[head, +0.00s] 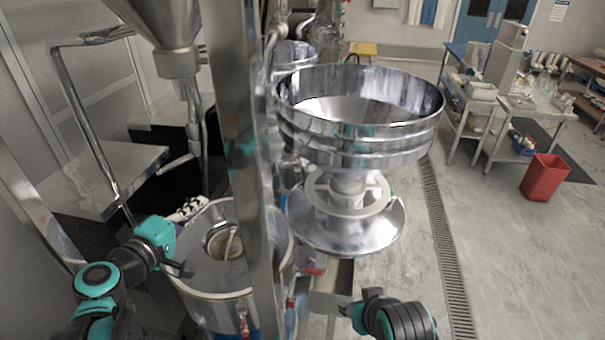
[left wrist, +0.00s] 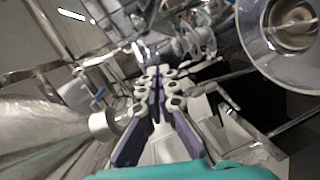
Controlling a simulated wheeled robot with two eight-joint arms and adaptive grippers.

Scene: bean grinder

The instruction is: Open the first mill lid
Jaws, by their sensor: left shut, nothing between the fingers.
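A steel mill drum (head: 215,285) stands at lower left in the head view, partly hidden behind a steel post. Its top has a round rimmed port (head: 226,243) with a pale inside and a rod across it; I cannot tell a separate lid there. A round rimmed steel part with a pale centre (left wrist: 292,25) shows at upper right in the left wrist view. My left gripper (head: 194,206) is beyond the port, to its upper left, apart from it. In the left wrist view its fingers (left wrist: 155,75) are together and empty. My right arm shows at bottom right of centre; its fingers are hidden.
A thick steel post (head: 243,130) stands in front of the drum. A wide steel bowl (head: 365,145) on a round base is right of it. A hopper (head: 165,25) hangs at upper left, beside bent pipes. The floor at right is open, with a red bin (head: 543,178).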

